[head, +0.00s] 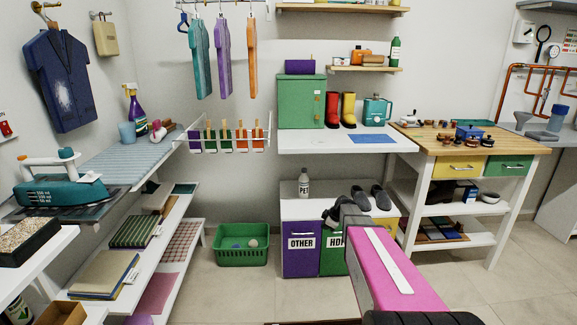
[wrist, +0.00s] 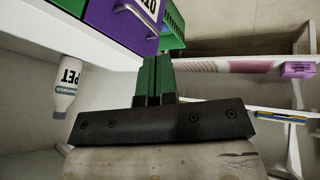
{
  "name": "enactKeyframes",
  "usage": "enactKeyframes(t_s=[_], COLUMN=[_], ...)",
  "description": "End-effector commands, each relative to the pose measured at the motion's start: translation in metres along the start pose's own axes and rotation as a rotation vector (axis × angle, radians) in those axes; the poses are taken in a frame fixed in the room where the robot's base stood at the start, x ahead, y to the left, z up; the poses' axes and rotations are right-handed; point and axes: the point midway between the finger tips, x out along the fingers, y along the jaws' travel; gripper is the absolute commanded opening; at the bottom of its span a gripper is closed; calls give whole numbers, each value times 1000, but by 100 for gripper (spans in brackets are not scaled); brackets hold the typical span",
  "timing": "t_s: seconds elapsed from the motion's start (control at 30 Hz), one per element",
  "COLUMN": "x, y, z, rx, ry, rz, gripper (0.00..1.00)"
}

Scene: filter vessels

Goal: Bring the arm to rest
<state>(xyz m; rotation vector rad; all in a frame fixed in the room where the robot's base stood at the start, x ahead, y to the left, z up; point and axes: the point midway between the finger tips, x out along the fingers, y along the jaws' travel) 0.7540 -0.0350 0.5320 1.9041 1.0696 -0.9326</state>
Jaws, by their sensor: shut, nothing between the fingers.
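My gripper (wrist: 153,62) shows in the wrist view as two green and black fingers pressed together, with nothing between them. They extend from a dark bar across the lower middle and touch nothing that I can see. In the head view my pink arm with a white stripe reaches in from the lower right, in front of the sorting cabinet. The fingers cannot be made out there. A white PET bottle (head: 303,183) stands on the cabinet top; it also shows upside down in the wrist view (wrist: 67,85), apart from my fingers.
The cabinet has a purple OTHER bin (head: 300,262) and a green HDPE-like bin (head: 331,262), close to my arm. Dark shoes (head: 381,198) lie on its top. A green basket (head: 242,257) sits on the floor to the left. The floor between basket and left shelves is clear.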

Motion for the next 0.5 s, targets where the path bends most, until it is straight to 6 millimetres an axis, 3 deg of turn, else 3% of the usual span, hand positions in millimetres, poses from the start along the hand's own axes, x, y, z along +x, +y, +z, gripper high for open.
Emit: enactKeyframes(t_s=[0.03, 0.1, 0.5], x=[-11, -20, -85], y=[-25, -49, -183], z=[-3, -4, 2], rx=[65, 171, 805], ry=[-23, -63, -368], rz=[-22, -50, -69], gripper=[0, 0, 0])
